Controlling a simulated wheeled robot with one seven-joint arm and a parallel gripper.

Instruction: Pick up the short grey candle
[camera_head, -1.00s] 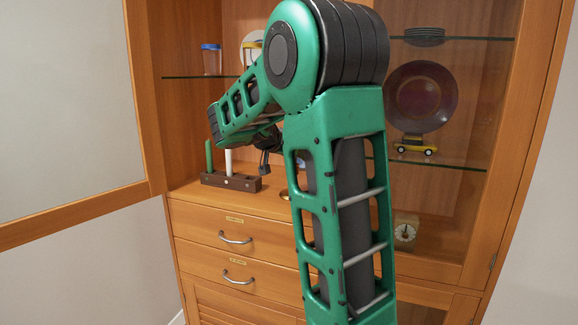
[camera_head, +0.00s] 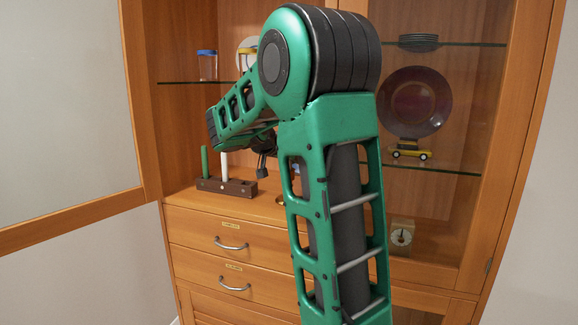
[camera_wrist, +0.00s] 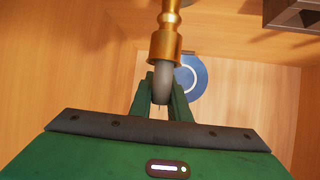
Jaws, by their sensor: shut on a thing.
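The short grey candle (camera_wrist: 160,84) shows in the wrist view with its dark wick towards the bottom of the picture. Its other end meets a brass candlestick (camera_wrist: 166,45), and I see no gap between them. My gripper (camera_wrist: 161,88) is shut on the candle, with one dark green finger on each side. In the head view my arm hides the candle and most of the candlestick. Only part of my gripper (camera_head: 262,168) shows there, below the forearm, above the cabinet's counter.
A dark wooden block (camera_head: 226,186) holds a green candle (camera_head: 204,160) and a white candle (camera_head: 224,164), left of my gripper. A blue round thing (camera_wrist: 191,77) is behind the candle. A glass shelf (camera_head: 185,82) is above; cabinet walls enclose the space.

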